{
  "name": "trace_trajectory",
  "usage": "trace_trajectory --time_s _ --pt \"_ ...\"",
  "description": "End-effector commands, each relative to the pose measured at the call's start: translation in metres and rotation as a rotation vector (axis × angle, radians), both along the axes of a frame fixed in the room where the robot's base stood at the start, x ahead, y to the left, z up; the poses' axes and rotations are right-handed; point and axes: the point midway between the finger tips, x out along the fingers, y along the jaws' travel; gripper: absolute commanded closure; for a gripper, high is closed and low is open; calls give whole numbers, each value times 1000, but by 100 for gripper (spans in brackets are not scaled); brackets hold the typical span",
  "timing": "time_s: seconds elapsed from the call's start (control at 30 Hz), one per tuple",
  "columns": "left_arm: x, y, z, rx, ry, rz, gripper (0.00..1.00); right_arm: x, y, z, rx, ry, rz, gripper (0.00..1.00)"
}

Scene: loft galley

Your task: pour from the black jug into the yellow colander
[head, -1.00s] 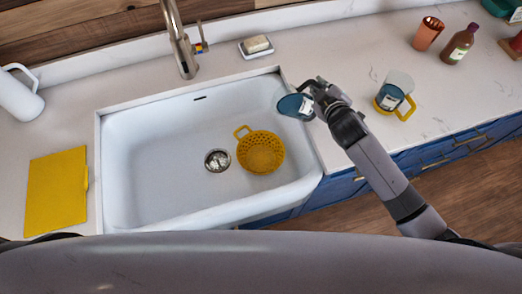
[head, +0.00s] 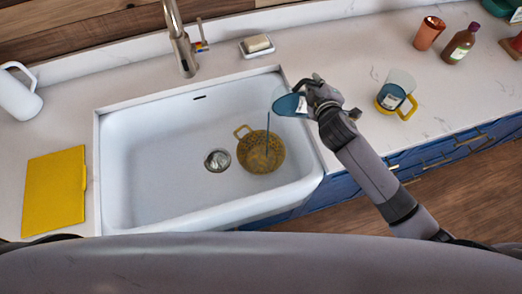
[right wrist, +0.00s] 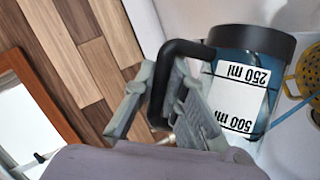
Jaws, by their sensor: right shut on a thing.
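The black jug (head: 289,104) is clear with bluish liquid, a black rim and a black handle. It is tilted over the right side of the sink. My right gripper (head: 314,90) is shut on its handle, which also shows in the right wrist view (right wrist: 162,85). The jug's measuring label (right wrist: 238,92) reads 250 ml and 500 ml. A thin blue stream (head: 267,130) falls from the jug into the yellow colander (head: 246,158), which sits in the sink near the drain. The colander's inside looks darker, with bluish-grey liquid. My left gripper is not in view.
The white sink (head: 150,170) has a faucet (head: 181,45) behind it. A second jug with a yellow handle (head: 405,108) stands on the right counter. A copper cup (head: 428,33), a brown bottle (head: 460,45), soap (head: 257,43), a white pitcher (head: 18,97) and a yellow board (head: 55,190) are around.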

Motion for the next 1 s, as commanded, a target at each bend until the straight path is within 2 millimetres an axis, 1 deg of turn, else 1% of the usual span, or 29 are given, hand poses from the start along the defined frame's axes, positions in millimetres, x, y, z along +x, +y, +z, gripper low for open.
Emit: trace_trajectory --time_s 0.2,1.0 --pt "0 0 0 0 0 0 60 0 2 6 -21 -13 1 100" --pt "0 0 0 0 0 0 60 -2 9 14 -89 -35 1 100"
